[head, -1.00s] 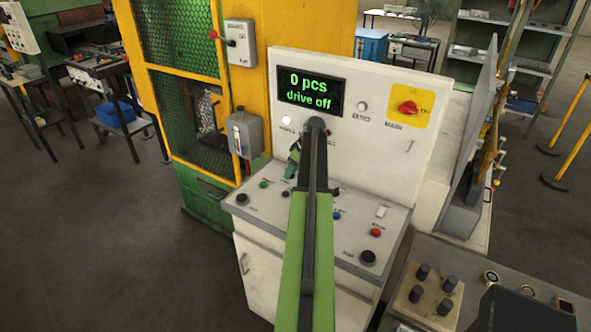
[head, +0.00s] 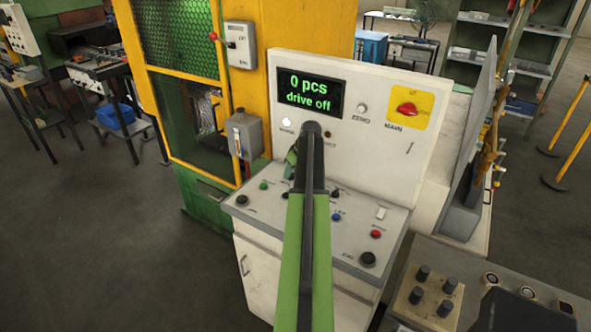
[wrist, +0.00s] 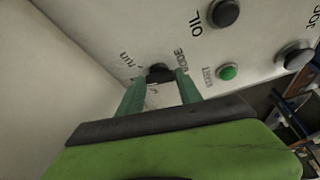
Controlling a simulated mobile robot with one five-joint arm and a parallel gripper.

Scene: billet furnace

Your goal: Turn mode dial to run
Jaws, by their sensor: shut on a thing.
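The mode dial (wrist: 159,73) is a small black knob on the pale panel, with the word MODE to its right and a "run" mark to its upper left in the wrist view. My gripper (wrist: 161,82) has its two green fingers on either side of the dial and is shut on it. I cannot make out which mark the dial points at. In the head view my arm hides the dial, and only part of my gripper (head: 292,156) shows left of the arm, at the upright panel. The display (head: 312,92) reads "0 pcs" and "drive off".
A green button (wrist: 227,72) and a black OIL button (wrist: 223,12) are close to the right of the dial. The red MAIN switch (head: 407,109) is on a yellow plate at upper right. The sloping desk (head: 372,215) below carries several buttons. A yellow machine guard (head: 203,170) stands left.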

